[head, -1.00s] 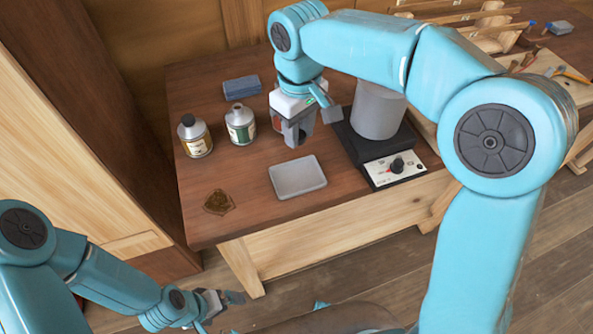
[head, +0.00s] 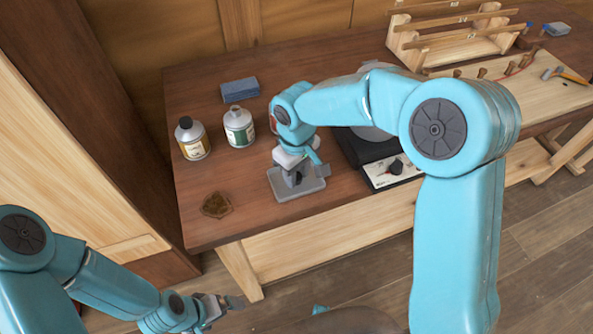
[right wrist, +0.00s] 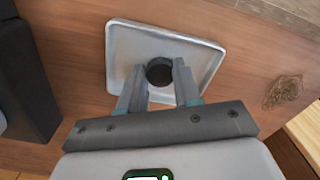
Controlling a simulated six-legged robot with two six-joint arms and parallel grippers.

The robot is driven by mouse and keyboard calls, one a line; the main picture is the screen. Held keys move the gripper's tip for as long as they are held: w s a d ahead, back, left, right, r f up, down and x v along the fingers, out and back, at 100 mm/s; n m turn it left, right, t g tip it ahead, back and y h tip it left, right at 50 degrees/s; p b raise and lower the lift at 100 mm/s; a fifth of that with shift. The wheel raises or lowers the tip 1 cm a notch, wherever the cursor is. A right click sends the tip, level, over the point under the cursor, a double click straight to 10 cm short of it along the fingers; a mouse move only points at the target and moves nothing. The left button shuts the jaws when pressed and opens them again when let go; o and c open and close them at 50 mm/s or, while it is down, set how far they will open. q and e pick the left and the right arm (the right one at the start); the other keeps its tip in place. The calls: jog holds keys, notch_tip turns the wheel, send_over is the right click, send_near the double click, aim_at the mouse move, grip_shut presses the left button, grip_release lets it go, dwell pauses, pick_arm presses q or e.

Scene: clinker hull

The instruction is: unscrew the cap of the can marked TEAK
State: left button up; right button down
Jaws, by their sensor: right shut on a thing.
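A can with a green and white label (head: 239,128) stands upright on the bench, its neck bare. A can with a yellow-orange label (head: 194,145) stands to its left with a black cap on. A sliver of a red and white thing (head: 273,122) shows behind my right arm. I cannot read TEAK on any of them. My right gripper (head: 294,179) points down over the grey tray (head: 312,188). In the right wrist view it is shut on a round black cap (right wrist: 159,71); whether the cap touches the tray is unclear. My left gripper (head: 224,302) hangs low before the bench.
A blue block (head: 240,90) lies behind the cans. A brown, ragged-edged patch or piece (head: 216,205) lies near the front left. A black device with a knob (head: 390,172) stands right of the tray. A wooden rack (head: 450,35) and tools are farther right.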

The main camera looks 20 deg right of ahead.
jog(key=shift+f, duration=0.1)
jog(key=shift+f, duration=0.15)
jog(key=c, duration=0.8)
grip_release()
notch_tip(320, 180, up, 13)
jog(key=shift+f, duration=0.2)
